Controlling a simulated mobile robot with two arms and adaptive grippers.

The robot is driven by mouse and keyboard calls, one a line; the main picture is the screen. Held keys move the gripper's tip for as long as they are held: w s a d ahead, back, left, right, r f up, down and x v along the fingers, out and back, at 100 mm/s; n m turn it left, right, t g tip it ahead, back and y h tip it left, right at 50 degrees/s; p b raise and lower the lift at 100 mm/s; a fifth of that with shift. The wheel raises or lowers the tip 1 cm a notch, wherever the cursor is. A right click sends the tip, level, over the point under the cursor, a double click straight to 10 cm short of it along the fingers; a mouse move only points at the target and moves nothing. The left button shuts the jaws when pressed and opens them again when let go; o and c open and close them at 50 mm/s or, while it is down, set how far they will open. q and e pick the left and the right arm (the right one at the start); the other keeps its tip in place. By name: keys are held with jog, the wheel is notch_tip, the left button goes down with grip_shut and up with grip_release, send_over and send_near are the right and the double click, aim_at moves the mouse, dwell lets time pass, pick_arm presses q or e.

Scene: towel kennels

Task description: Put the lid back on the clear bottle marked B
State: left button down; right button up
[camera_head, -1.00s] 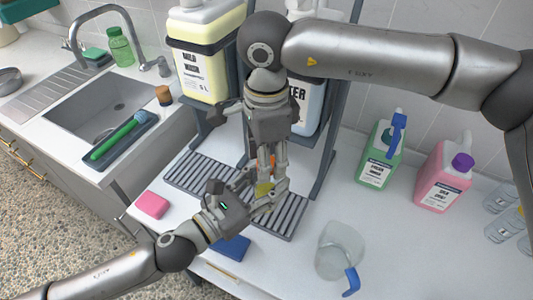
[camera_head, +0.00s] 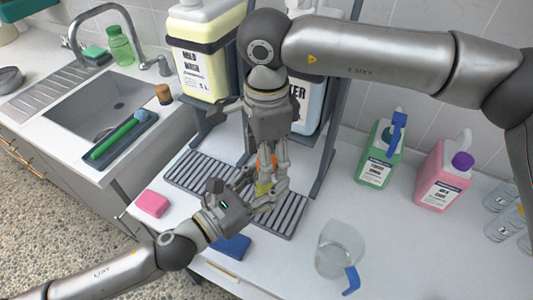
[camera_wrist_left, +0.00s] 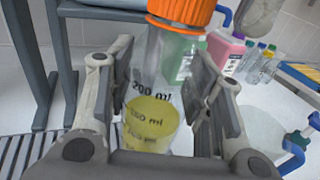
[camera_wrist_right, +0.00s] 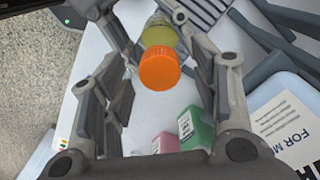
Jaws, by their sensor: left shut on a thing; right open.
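A clear bottle (camera_wrist_left: 150,118) with yellow liquid and volume marks stands in the left wrist view. No letter B is readable on it. It is small in the head view (camera_head: 264,188). My left gripper (camera_head: 258,192) is shut on its body from the side. An orange lid (camera_wrist_left: 182,10) is at the bottle's top and looks seated on the neck. It also shows in the right wrist view (camera_wrist_right: 160,68), in line with the bottle. My right gripper (camera_head: 266,164) points down from above, open, with its fingers on either side of the lid and apart from it.
A dark slatted rack (camera_head: 205,175) lies below the grippers. A pink sponge (camera_head: 152,203) and blue cloth (camera_head: 232,247) lie nearby. A clear jug with a blue handle (camera_head: 340,250) stands front right. Green (camera_head: 380,155) and pink (camera_head: 443,175) containers stand at the back right.

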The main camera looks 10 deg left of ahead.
notch_tip(320, 180, up, 12)
dwell(0.4)
dwell(0.5)
